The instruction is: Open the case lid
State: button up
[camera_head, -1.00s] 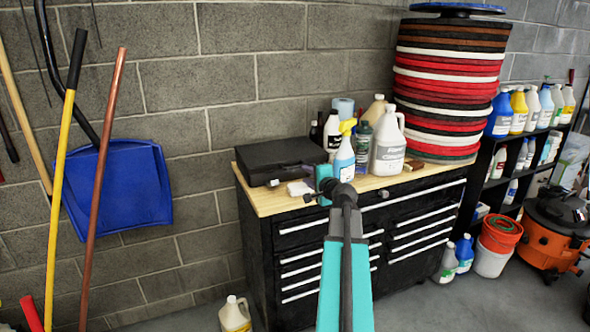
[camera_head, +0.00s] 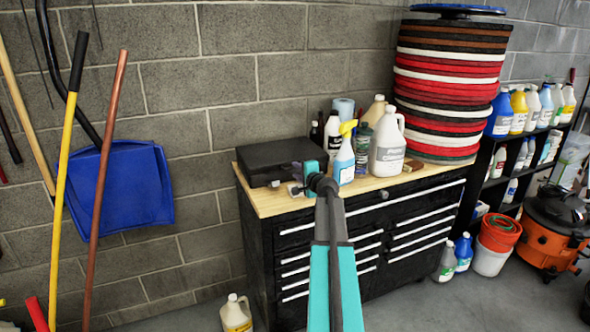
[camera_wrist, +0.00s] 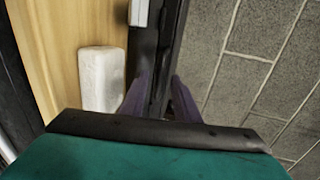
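The black case (camera_head: 272,158) lies flat and shut on the wooden top of the cabinet, at its left end. My gripper (camera_head: 297,174) is at the right end of the case in the head view, overlapping its corner. In the wrist view the purple fingers (camera_wrist: 161,98) stand apart, with the dark edge of the case (camera_wrist: 158,50) showing between them. I cannot tell whether a finger touches it. A pale latch-like piece (camera_wrist: 140,12) shows on the case at the top of the wrist view.
A white block (camera_wrist: 102,78) lies on the wood beside my gripper. A spray bottle (camera_head: 344,160) and a white jug (camera_head: 387,145) stand close on the right. A stack of round pads (camera_head: 450,85) is farther right. The block wall (camera_head: 260,80) is right behind the case.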

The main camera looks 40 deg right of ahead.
jog(key=shift+p+x, duration=0.3)
jog(key=shift+x, duration=1.2)
grip_shut()
jog(key=shift+a, duration=0.1)
